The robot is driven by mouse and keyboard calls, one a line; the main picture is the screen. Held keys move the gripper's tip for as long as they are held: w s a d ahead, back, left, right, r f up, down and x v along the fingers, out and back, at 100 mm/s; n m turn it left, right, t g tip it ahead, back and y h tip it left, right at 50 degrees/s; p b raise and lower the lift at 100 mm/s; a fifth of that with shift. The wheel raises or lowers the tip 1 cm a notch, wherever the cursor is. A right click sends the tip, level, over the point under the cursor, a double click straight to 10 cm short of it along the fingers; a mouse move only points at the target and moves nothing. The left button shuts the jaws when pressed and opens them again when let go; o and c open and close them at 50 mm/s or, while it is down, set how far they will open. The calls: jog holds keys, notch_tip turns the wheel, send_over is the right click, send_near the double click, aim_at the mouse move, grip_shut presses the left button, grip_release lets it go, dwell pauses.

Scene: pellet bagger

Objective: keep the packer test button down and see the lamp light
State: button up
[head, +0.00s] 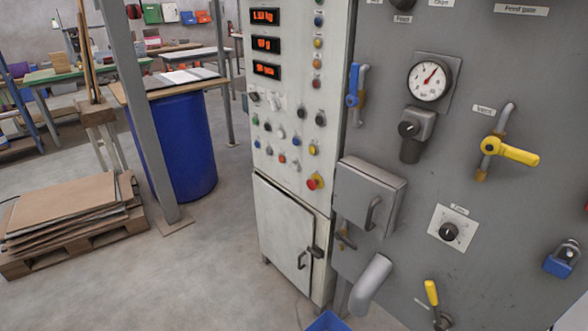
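A pale control panel (287,85) stands left of the large grey machine face in the head view. None looks clearly lit. My gripper is not in view.
The grey machine face (390,160) holds a gauge (430,80), a yellow-handled valve (510,151), a dial (449,231) and a blue padlock (562,258). A box with a handle (368,196) juts out beside the panel. Open floor (200,270) lies left of the panel.

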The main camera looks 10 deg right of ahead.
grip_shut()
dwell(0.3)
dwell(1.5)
